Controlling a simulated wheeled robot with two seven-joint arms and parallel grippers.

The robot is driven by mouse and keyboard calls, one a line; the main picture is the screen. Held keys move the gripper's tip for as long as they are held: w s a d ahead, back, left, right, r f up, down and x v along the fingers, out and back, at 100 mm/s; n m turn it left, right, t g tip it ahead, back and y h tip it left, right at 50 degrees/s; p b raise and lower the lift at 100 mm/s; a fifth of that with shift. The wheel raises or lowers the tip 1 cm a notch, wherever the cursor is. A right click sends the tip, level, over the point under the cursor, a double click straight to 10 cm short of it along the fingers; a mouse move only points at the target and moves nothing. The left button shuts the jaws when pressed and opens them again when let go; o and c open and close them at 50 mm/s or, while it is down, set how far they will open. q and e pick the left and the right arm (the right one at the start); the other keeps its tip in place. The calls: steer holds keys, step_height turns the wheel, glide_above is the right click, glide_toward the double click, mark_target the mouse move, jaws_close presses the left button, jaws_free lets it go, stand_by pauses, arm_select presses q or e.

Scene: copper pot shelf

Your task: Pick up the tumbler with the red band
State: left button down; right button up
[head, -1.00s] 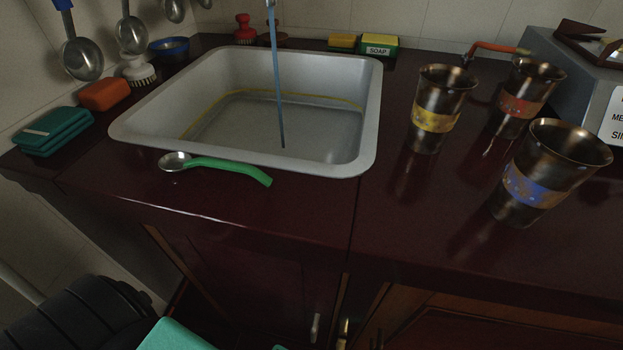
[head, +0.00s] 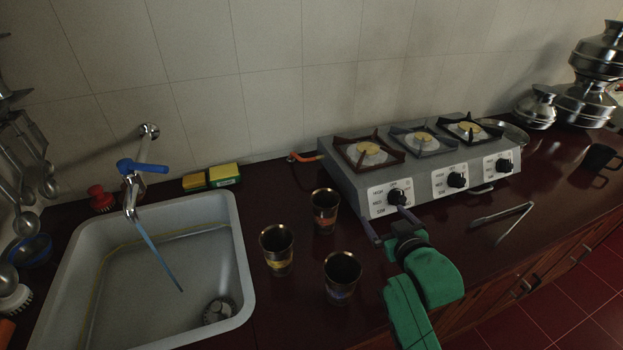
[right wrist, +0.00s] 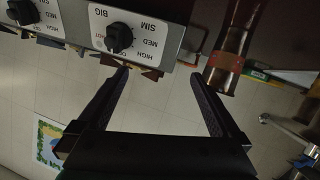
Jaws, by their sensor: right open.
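The tumbler with the red band (head: 324,222) is dark bronze and stands upright on the counter, between the sink and the stove. In the right wrist view this tumbler (right wrist: 229,62) shows inverted, by the right-hand fingertip and outside the gap between the fingers. My right gripper (head: 388,221) is open and empty, to the right of the tumbler, in front of the stove's left knob. Its spread fingers also show in the right wrist view (right wrist: 160,80). My left gripper is not in view.
A yellow-banded tumbler (head: 277,262) and a blue-banded tumbler (head: 341,290) stand close by, nearer the front. The stove (head: 437,183) is a large obstacle behind my right gripper. The sink (head: 242,270) lies left.

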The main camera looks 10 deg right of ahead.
steer(key=s+a+r+y+p, duration=0.2)
steer(key=s+a+r+y, duration=0.15)
steer(key=a, duration=0.55)
glide_toward(320, 196)
steer(key=p+x, duration=0.2)
steer(key=x, duration=0.4)
steer(key=shift+w+f, duration=0.2)
steer(key=shift+w, duration=0.05)
steer(key=c, duration=0.7)
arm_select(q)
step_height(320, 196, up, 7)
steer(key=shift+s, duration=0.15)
arm_select(e)
steer(key=c, duration=0.5)
